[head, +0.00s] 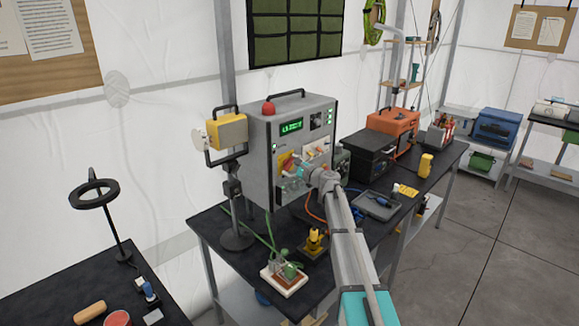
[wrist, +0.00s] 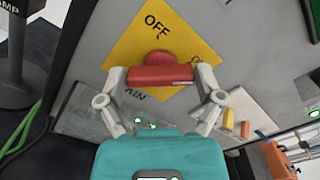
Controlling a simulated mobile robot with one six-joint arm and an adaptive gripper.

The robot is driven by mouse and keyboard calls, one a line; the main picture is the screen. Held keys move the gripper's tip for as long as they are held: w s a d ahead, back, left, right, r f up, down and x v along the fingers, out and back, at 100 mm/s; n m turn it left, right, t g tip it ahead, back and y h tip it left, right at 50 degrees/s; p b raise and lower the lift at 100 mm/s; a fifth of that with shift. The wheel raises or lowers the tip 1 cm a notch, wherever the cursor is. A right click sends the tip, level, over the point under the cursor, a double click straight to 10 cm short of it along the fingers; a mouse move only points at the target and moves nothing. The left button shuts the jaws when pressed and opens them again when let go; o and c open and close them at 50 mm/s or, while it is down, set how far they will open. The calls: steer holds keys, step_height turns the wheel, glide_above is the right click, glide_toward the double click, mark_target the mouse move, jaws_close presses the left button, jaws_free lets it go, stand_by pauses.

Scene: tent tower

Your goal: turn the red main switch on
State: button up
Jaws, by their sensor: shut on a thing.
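The red main switch (wrist: 160,75) is a red handle on a yellow plate (wrist: 184,38) on the front of a grey cabinet. In the wrist view the word OFF stands above the handle, and part of another word shows below it, partly covered. My gripper (wrist: 160,78) has one finger at each end of the red bar and is shut on it. In the head view the yellow plate (head: 286,158) shows at the cabinet's lower left front, with my gripper (head: 297,167) against it. The handle is partly hidden there.
The grey cabinet (head: 261,150) stands on a black table, with green lights and a display above the switch. A yellow lamp (head: 228,130) on a stand is at its left. Black and orange cases (head: 392,124) stand to the right. Small orange and yellow parts (wrist: 228,120) show beside my right finger.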

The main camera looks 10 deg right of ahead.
steer(key=shift+s+f, duration=0.1)
steer(key=shift+s, duration=0.05)
steer(key=o, duration=0.7)
steer(key=shift+o, duration=0.8)
steer(key=shift+d, duration=0.1)
steer(key=v, duration=1.1)
steer(key=shift+s+d, duration=0.15)
steer(key=shift+s, duration=0.2)
